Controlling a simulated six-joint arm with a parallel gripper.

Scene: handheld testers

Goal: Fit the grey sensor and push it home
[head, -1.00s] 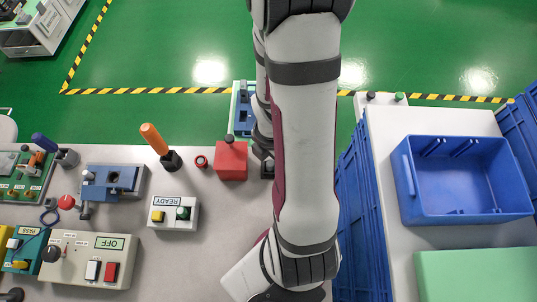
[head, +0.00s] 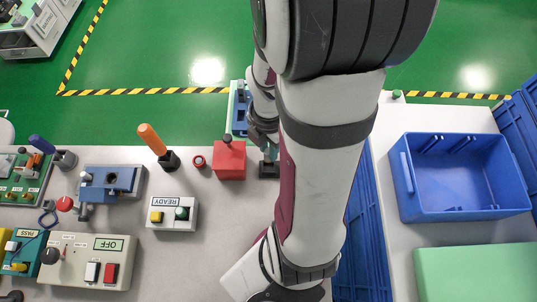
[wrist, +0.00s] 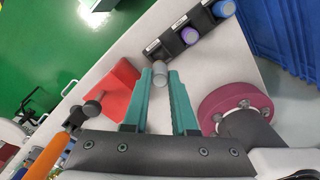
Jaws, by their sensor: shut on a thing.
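The grey sensor (wrist: 159,71) is a small grey cylinder at the near end of a black rack (wrist: 168,48) in the wrist view. My gripper (wrist: 160,75) has teal fingers, shut on the sensor; I cannot tell whether it still sits in its slot. A purple sensor (wrist: 187,35) and a blue one (wrist: 223,9) stand in the same rack. In the head view my gripper (head: 269,148) is partly hidden by my arm, over the rack (head: 269,170). A blue fixture with a dark round hole (head: 112,178) stands at the left of the bench.
A red block with a black knob (head: 230,160) stands just left of my gripper. Further left are an orange handle (head: 152,139), a READY box (head: 173,214) and an OFF box (head: 90,260). A blue bin (head: 408,190) is at right. The bench's middle front is clear.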

